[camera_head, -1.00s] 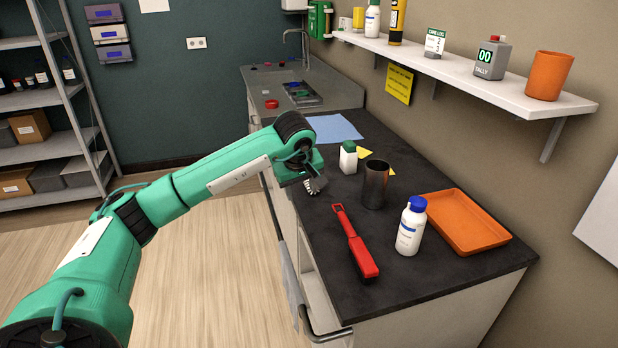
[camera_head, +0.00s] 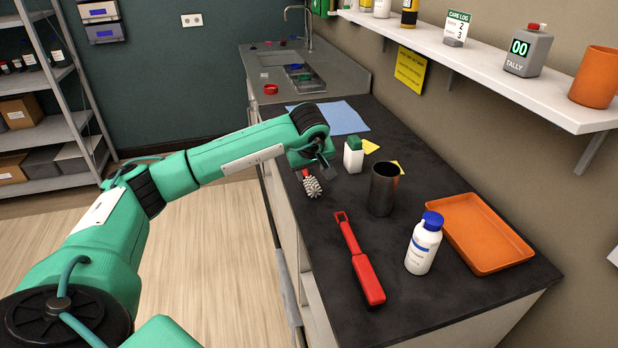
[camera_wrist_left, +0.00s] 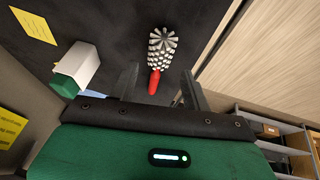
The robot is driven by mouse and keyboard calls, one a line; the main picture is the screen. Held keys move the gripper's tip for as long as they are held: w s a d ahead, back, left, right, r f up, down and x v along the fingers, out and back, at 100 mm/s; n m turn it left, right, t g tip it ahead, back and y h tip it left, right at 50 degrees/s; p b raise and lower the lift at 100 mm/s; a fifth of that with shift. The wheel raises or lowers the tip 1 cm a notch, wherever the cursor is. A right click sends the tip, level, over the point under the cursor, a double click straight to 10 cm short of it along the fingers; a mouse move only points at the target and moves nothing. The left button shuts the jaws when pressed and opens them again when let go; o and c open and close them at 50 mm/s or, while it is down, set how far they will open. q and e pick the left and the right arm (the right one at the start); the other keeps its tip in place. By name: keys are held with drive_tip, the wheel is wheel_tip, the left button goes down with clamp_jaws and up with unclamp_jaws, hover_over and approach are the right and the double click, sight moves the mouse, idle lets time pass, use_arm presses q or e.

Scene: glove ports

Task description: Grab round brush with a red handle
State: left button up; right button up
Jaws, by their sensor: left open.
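The round brush (camera_head: 312,186) has white bristles and a red handle. It lies on the dark counter near its left edge, and part of its handle is hidden under my left gripper (camera_head: 326,168) in the head view. In the left wrist view the round brush (camera_wrist_left: 161,47) shows its bristles pointing away, and its red handle lies between the two fingers of my open left gripper (camera_wrist_left: 160,82). The fingers are apart and do not visibly touch the handle. My right gripper is not in view.
A dark metal cup (camera_head: 383,190), a green-capped white bottle (camera_head: 353,157), a blue-capped bottle (camera_head: 423,246) and an orange tray (camera_head: 476,240) stand to the right. A shelf (camera_head: 480,68) overhangs the right side.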

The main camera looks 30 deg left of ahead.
sight(311, 182)
use_arm(q)
drive_tip(key=shift+w+a+f, duration=0.15)
drive_tip(key=shift+w+f, duration=0.15)
drive_tip(key=shift+f, duration=0.35)
drive_tip(key=shift+w+a+f, duration=0.1)
drive_tip(key=shift+w+f, duration=0.05)
drive_tip(key=shift+f, duration=0.15)
drive_tip(key=shift+w+a+f+p, duration=0.15)
drive_tip(key=shift+f+p, duration=0.25)
drive_tip(key=shift+f, duration=0.1)
drive_tip(key=p+x, duration=0.1)
drive_tip(key=x, duration=0.2)
drive_tip(key=shift+w+a+f, duration=0.1)
drive_tip(key=shift+a+f, duration=0.05)
drive_tip(key=shift+f, duration=0.2)
drive_tip(key=shift+w+f, duration=0.1)
drive_tip(key=shift+f, duration=0.15)
drive_tip(key=c, duration=0.8)
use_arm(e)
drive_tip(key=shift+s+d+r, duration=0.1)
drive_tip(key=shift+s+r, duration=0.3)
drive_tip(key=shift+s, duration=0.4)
